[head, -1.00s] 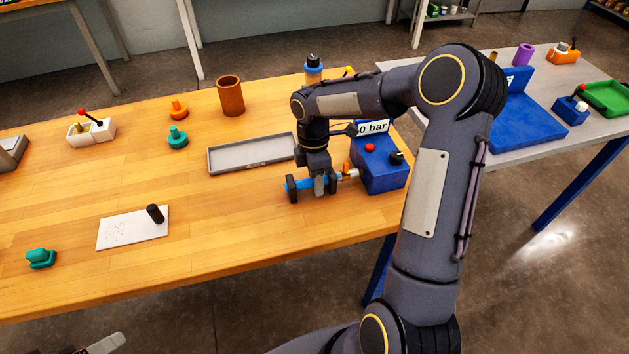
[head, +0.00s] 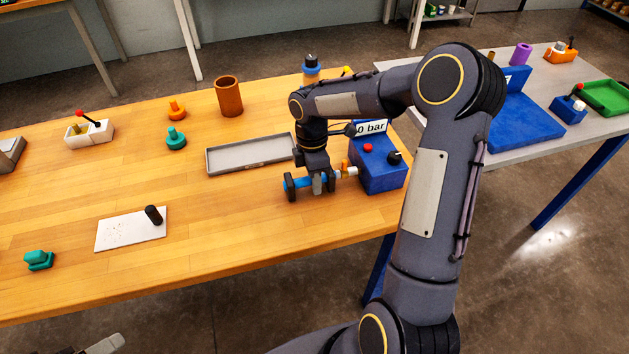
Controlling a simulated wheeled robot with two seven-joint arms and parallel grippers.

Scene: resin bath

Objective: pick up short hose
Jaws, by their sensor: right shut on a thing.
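My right gripper (head: 317,184) is at the right part of the wooden table, pointing down just left of the blue box. It is shut on a short blue piece, which I take to be the short hose (head: 301,183). Dark parts show at both sides of the gripper, and the fingers hide the middle of the hose. A white and orange fitting (head: 347,172) shows between the gripper and the box; I cannot tell whether it joins the hose. Only a pale tip of what looks like my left gripper (head: 105,344) shows at the bottom left edge.
The blue box (head: 380,175) with a "0 bar" sign, red button and black knob stands close right of the gripper. A grey tray (head: 250,154) lies behind left. A white plate (head: 130,230) with a black peg lies left. The table's front middle is clear.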

